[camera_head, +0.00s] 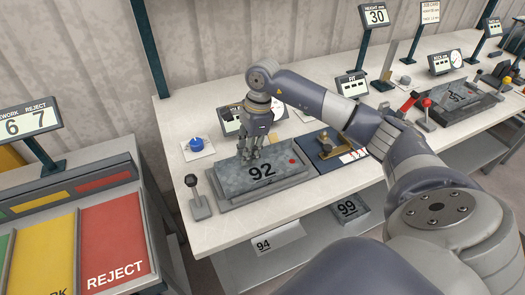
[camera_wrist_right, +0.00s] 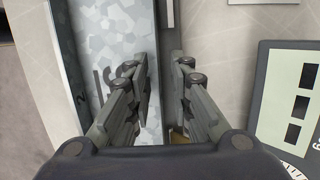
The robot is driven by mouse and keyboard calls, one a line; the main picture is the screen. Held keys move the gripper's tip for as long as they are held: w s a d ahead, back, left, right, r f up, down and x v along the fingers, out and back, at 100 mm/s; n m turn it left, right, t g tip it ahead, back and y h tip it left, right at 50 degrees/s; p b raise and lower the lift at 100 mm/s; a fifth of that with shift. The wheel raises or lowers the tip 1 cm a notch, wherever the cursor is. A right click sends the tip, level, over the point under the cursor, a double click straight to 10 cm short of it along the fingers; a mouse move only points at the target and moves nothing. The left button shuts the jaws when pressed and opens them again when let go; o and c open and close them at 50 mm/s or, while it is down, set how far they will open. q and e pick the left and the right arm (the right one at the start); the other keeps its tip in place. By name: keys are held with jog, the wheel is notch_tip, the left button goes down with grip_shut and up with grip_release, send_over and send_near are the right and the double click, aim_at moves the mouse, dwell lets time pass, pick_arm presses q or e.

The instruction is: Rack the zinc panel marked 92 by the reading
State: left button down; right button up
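The grey zinc panel marked 92 (camera_head: 275,174) lies flat on a dark block on the white bench, with a red dot at its right end. My right gripper (camera_head: 249,158) is at the panel's far left edge, pointing down. In the right wrist view the panel (camera_wrist_right: 112,45) is under the left fingers. The gripper (camera_wrist_right: 163,72) is open, its fingers on either side of the panel's edge; contact is unclear. A height display (camera_head: 375,15) reads 30. My left gripper is out of view.
At left is a rack with green, yellow and red REJECT (camera_head: 112,235) sections; its sign (camera_head: 28,122) shows 6 and 7. A small lever (camera_head: 197,198) stands left of the panel. Plates 94 (camera_head: 280,240) and 99 (camera_head: 349,209) are below the bench top. A blue knob (camera_head: 197,144) sits behind.

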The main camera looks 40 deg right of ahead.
grip_shut()
jog(key=shift+r, duration=0.1)
jog(key=shift+r+p, duration=2.1)
jog(key=shift+r, duration=1.6)
